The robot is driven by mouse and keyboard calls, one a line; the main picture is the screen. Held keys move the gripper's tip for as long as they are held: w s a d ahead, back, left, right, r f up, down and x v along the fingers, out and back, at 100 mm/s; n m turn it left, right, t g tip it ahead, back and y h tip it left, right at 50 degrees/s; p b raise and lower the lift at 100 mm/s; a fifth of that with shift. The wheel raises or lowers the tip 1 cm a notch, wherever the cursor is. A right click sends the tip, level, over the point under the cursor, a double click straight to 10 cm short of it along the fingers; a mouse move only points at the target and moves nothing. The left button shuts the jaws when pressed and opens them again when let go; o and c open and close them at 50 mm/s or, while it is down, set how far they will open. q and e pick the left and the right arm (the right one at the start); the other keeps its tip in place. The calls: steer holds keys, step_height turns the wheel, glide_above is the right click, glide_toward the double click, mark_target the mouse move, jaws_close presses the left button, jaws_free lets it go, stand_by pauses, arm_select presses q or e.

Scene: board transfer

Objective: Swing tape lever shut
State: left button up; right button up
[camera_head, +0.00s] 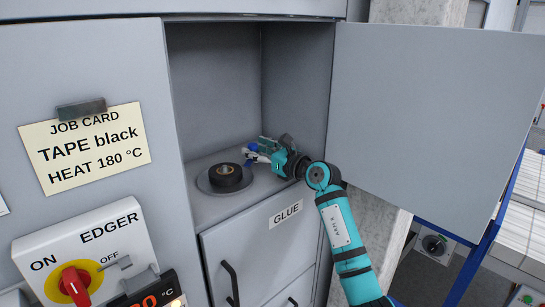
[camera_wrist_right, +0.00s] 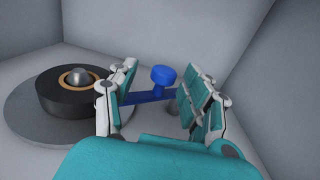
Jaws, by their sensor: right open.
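The blue tape lever (camera_wrist_right: 163,78) with its round knob is between the two fingers of my right gripper in the right wrist view. In the head view a bit of the lever (camera_head: 250,152) shows beside the fingers. My right gripper (camera_head: 262,152) is open inside the cabinet compartment, its fingers on either side of the lever knob with gaps visible. The black tape roll (camera_head: 226,175) lies on a grey round plate (camera_head: 203,184), left of the gripper; it also shows in the right wrist view (camera_wrist_right: 65,95). The lever's far end is hidden behind the left finger. My left gripper is not in view.
The compartment's door (camera_head: 430,110) stands open to the right. A drawer marked GLUE (camera_head: 286,214) is below. An EDGER switch panel (camera_head: 85,250) and a job card (camera_head: 85,148) are on the left front. Compartment walls close in behind and right of the gripper.

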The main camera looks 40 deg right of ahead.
steer(key=s, duration=0.3)
steer(key=s+d, duration=0.1)
steer(key=s, duration=0.4)
steer(key=shift+s+d, duration=0.15)
steer(key=shift+s, duration=0.25)
